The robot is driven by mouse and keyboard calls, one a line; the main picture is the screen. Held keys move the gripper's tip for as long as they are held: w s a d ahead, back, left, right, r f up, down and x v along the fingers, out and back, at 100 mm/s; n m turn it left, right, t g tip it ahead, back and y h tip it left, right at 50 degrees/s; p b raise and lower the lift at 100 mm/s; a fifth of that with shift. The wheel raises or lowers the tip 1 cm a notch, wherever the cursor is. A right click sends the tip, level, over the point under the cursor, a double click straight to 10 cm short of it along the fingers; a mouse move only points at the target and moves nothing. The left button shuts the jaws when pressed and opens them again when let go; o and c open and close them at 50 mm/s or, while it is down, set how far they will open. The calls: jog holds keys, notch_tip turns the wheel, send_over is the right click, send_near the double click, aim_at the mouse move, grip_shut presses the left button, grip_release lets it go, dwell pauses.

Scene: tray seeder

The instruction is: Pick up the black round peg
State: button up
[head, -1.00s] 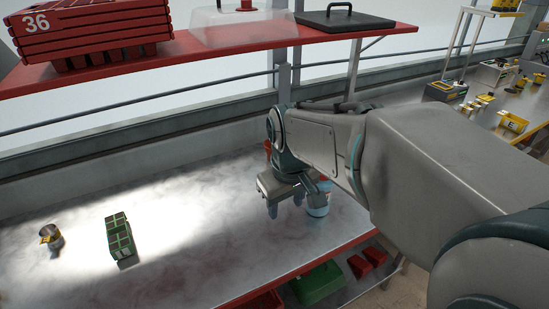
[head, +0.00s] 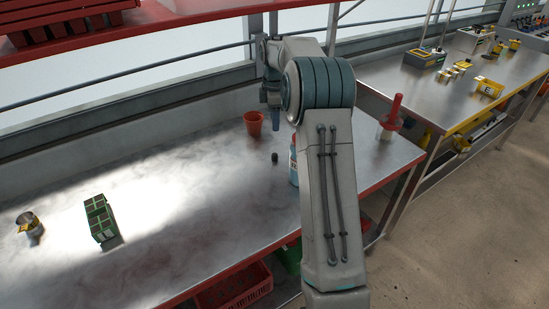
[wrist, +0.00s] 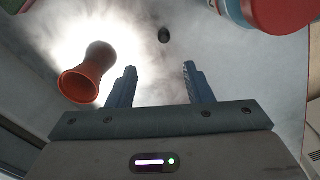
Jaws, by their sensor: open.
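The black round peg (head: 275,158) stands on the grey metal table, a small dark piece in front of the orange cup and left of the bottle. In the wrist view the peg (wrist: 164,35) is a small dark spot beyond the fingertips, roughly centred between them. My gripper (head: 275,125) is above the table behind the peg, between the cup and my arm. In the wrist view my gripper (wrist: 160,68) has its two blue fingers apart, with nothing between them.
An orange cup (head: 253,125) stands close to my gripper's left. A blue-and-white bottle (head: 293,168) is partly hidden by my arm. A red-handled piece (head: 391,118) stands at right. A red shelf (head: 190,18) overhangs the back.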

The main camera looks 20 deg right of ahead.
send_over(275, 154)
jog(key=w, duration=0.1)
notch_tip(275, 154, down, 8)
jog(key=shift+d+f, duration=0.1)
jog(key=shift+f, duration=0.15)
jog(key=f, duration=0.4)
jog(key=shift+s+f, duration=0.15)
jog(key=shift+s, duration=0.25)
jog(key=shift+f, duration=0.45)
grip_shut()
